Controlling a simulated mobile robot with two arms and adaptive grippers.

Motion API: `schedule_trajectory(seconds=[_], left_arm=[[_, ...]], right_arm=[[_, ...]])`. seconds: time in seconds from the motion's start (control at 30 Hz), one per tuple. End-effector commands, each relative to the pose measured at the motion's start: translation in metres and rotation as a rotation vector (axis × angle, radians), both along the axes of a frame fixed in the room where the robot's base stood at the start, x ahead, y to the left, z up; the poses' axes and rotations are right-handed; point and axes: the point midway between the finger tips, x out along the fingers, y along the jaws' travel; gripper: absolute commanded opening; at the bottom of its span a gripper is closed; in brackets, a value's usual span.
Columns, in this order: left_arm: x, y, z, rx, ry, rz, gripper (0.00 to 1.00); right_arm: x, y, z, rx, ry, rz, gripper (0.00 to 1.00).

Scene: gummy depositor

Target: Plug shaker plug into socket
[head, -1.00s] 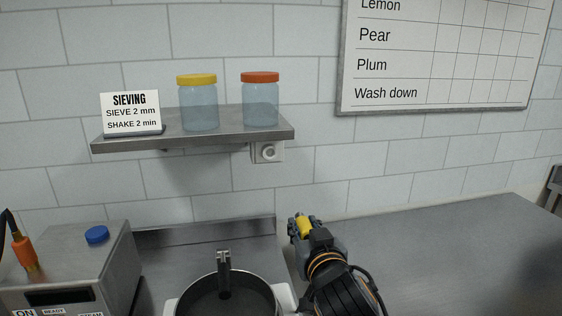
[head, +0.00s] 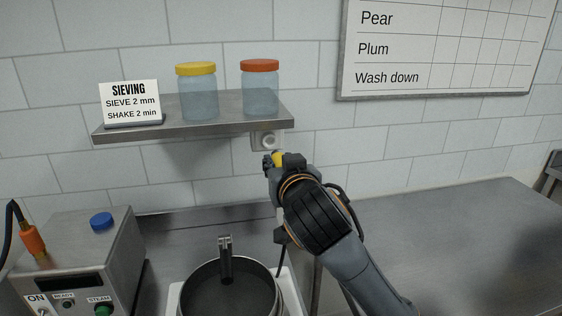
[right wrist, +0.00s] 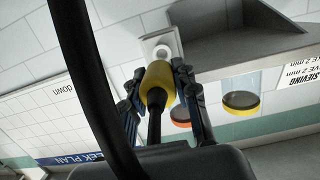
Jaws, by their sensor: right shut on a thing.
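My right gripper (head: 274,161) is shut on the yellow shaker plug (head: 279,158), raised close below the wall socket (head: 267,141). In the right wrist view the yellow plug (right wrist: 157,82) sits between the two fingers (right wrist: 157,95), with its black cable trailing toward the camera. The round white socket (right wrist: 162,50) shows just beyond the plug's far end. The plug's front end is hidden, so I cannot tell whether it touches the socket. My left gripper is not in view.
A steel shelf (head: 190,126) juts out just above the socket, holding a yellow-lidded jar (head: 198,95), an orange-lidded jar (head: 260,92) and a sieving sign (head: 129,103). A round sieve pan (head: 232,287) stands below. A control box (head: 75,265) is at left. The right counter (head: 450,235) is clear.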

Motion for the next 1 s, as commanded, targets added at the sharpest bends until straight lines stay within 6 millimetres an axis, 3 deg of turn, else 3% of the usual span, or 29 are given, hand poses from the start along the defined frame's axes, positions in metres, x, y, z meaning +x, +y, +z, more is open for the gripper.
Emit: schedule_trajectory(seconds=[0.5, 1.0], left_arm=[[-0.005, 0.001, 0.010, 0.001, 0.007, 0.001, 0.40], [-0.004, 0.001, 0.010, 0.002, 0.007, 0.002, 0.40]], right_arm=[[0.051, 0.010, 0.001, 0.000, -0.001, -0.002, 0.00], [0.057, 0.011, 0.000, 0.000, -0.002, -0.001, 0.00]])
